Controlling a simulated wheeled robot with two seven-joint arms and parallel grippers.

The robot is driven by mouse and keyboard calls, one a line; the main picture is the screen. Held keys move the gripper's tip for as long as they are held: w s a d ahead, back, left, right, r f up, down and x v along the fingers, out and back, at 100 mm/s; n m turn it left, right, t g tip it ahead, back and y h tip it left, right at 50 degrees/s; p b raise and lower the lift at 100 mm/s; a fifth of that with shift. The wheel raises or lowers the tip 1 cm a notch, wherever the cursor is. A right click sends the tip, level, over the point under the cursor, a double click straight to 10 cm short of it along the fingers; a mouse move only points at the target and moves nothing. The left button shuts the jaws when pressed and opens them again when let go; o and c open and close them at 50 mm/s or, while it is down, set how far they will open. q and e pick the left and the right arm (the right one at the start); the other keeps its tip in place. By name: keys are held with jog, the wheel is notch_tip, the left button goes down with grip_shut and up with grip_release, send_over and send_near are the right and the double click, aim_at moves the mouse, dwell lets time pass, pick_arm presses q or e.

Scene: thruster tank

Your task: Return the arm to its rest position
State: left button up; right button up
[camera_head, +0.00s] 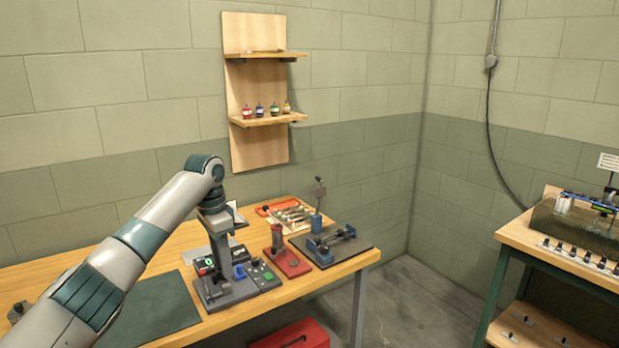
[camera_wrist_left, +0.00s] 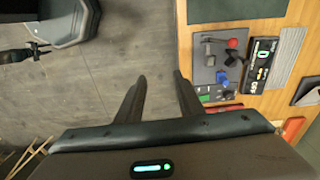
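My left arm (camera_head: 145,235) comes in from the lower left in the head view. It rises to a bent joint, and its outer part points down over the workbench. My left gripper (camera_head: 218,240) hangs near a grey control box in that view; its fingertips are hard to make out. In the left wrist view my left gripper (camera_wrist_left: 160,76) shows two dark fingers apart with nothing between them, seen against the grey floor beside the bench edge. My right gripper is in neither view.
The wooden workbench (camera_head: 170,272) carries a grey control box (camera_head: 240,285), a red-based fixture (camera_head: 287,262), a dark plate with blue clamps (camera_head: 335,247) and a green mat (camera_head: 160,310). A wall shelf (camera_head: 267,120) holds small bottles. A tank table (camera_head: 560,248) stands right. Floor lies between.

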pick_arm(q)
jog(key=s+f+n, duration=0.2)
jog(key=s+f, duration=0.1)
jog(key=f, duration=1.2)
jog(key=s+f+n, duration=0.1)
jog(key=s+f, duration=0.2)
jog(key=f, duration=1.1)
jog(key=s+f+n, duration=0.2)
jog(key=s+f, duration=0.1)
jog(key=f, duration=1.2)
jog(key=s+a+f+n+t, duration=0.1)
jog(key=s+a+f+n, duration=0.1)
jog(key=s+f, duration=2.3)
jog(key=s, duration=0.9)
jog(key=s+a+f+n+b, duration=0.1)
jog(key=s+f, duration=0.4)
jog(key=s, duration=0.9)
jog(key=s+a+f, duration=0.1)
jog(key=s+f, duration=0.3)
jog(key=s, duration=1.1)
jog(key=shift+f+y, duration=0.3)
jog(key=shift+f, duration=0.1)
